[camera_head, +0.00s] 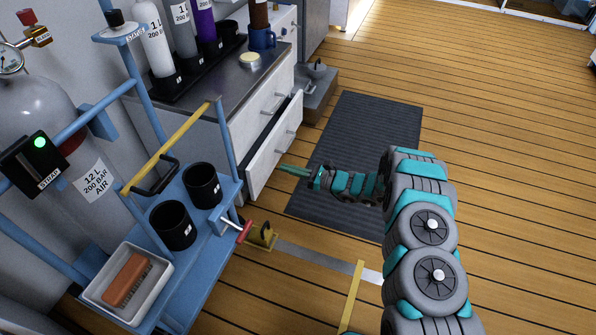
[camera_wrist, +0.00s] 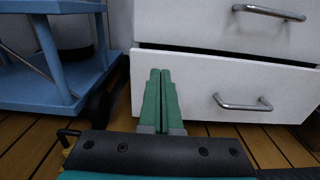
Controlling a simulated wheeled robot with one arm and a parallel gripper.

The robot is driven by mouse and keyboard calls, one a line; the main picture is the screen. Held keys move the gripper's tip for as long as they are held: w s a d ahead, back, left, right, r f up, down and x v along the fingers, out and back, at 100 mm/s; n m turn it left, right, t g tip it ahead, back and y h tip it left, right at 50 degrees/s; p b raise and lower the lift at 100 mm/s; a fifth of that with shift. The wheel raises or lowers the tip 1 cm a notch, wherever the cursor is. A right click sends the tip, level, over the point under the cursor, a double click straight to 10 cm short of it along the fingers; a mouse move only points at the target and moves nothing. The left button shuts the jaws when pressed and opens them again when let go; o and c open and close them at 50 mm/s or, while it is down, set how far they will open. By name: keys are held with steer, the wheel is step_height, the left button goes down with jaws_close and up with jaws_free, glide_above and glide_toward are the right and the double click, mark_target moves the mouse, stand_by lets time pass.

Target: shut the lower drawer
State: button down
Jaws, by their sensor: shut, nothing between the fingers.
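The lower drawer (camera_head: 272,147) is white with a metal bar handle and stands partly pulled out of the cabinet, a dark gap showing above its front. In the wrist view the lower drawer front (camera_wrist: 200,98) sticks out below the upper drawer (camera_wrist: 200,22), which looks flush. My gripper (camera_head: 284,169) is shut and empty, its green fingers pointing at the left part of the lower drawer front. In the wrist view my fingertips (camera_wrist: 160,75) overlap the drawer front left of its handle (camera_wrist: 243,103). I cannot tell whether they touch it.
A blue cart (camera_head: 215,215) with black cups and a tray with a brush stands left of the drawer. A yellow-brown fitting (camera_head: 262,236) sits low by the cart. A dark mat (camera_head: 375,120) lies before the cabinet. The wooden floor to the right is clear.

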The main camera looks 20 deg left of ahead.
mark_target(257, 160)
steer(key=a, duration=0.8)
steer(key=shift+w+a, duration=0.15)
steer(key=shift+w, duration=0.2)
steer(key=shift+a+b, duration=0.1)
steer(key=shift+b, duration=0.2)
steer(key=shift+w+a, duration=0.1)
steer(key=shift+a, duration=1.05)
steer(key=shift+d, duration=0.15)
